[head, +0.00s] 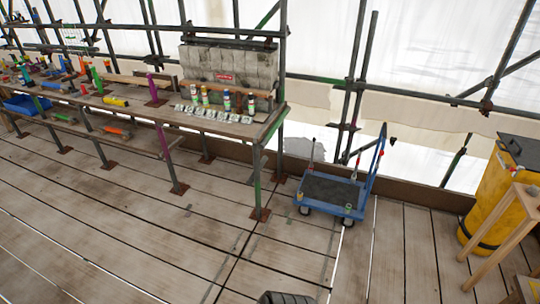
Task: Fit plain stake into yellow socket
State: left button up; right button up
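Neither of my grippers shows in the head view. A blue flat cart (330,191) with a dark deck stands on the planks right of centre. I cannot tell which piece is the plain stake.
A long workbench (262,131) at left carries bottles (226,101), small pale cards and a yellow cylinder (115,101). A blue bin (27,104) is on its lower shelf. A yellow container (492,190) and wooden stand (515,205) are at right. Central floor is mostly clear.

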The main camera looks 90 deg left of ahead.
aim_at(346, 198)
jog(key=u, duration=2.2)
jog(key=i, duration=1.75)
jog(key=u, duration=0.75)
jog(key=i, duration=0.3)
